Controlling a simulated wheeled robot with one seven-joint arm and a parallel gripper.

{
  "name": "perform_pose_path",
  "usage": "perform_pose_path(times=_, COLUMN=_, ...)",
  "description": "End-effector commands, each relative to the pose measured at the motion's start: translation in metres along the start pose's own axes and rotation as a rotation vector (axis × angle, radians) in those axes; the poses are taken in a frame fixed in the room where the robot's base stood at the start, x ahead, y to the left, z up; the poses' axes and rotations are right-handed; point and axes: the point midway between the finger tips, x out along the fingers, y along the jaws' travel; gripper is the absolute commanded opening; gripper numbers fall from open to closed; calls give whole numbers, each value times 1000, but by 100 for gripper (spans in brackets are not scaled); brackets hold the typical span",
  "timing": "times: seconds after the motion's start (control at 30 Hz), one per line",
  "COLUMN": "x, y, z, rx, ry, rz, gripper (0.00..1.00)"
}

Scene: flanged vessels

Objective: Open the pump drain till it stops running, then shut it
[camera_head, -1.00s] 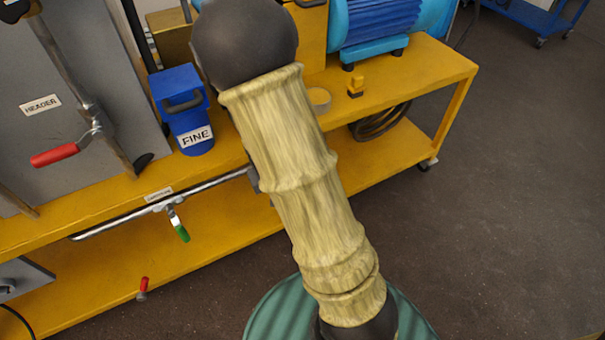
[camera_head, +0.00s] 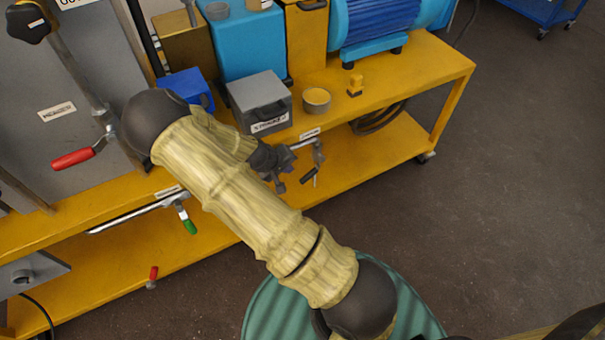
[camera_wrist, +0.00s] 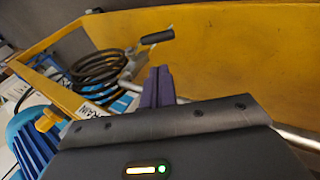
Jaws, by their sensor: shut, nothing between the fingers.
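The pump drain valve (camera_head: 318,155) hangs from a pipe under the front edge of the yellow bench, below a small white label (camera_head: 310,133). Its dark-gripped lever (camera_head: 309,175) slants down and to the left. In the wrist view the black lever grip (camera_wrist: 157,37) lies just beyond the fingers, and a label reading "DRAIN" (camera_wrist: 98,133) shows at lower left. My gripper (camera_head: 290,172) is beside the valve, on its left; its purple fingers (camera_wrist: 158,85) are shut and empty. They appear apart from the lever. I cannot make out any flow from the outlet.
A grey lidded box (camera_head: 262,100) and a round tub (camera_head: 317,100) stand on the bench (camera_head: 400,90) above. A green-handled valve (camera_head: 187,220) and a red-handled valve (camera_head: 72,158) are at the left. Coiled black hose (camera_head: 378,122) lies on the lower shelf. Open floor is at the right.

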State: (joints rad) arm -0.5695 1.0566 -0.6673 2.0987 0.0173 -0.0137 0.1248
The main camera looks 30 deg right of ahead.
Motion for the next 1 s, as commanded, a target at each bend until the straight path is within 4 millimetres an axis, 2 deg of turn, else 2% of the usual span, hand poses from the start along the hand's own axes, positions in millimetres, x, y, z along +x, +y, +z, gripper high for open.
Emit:
perform_pose_path(times=0.13, x=7, y=0, z=1, rx=0, ry=-2, rz=0, gripper=0)
perform_pose_path(times=0.27, x=22, y=0, z=1, rx=1, ry=-2, rz=0, gripper=0)
perform_pose_path(times=0.8, x=116, y=-1, z=1, rx=1, ry=-2, rz=-1, gripper=0)
perform_pose_path(times=1.0, x=137, y=-1, z=1, rx=0, ry=-1, rz=-1, gripper=0)
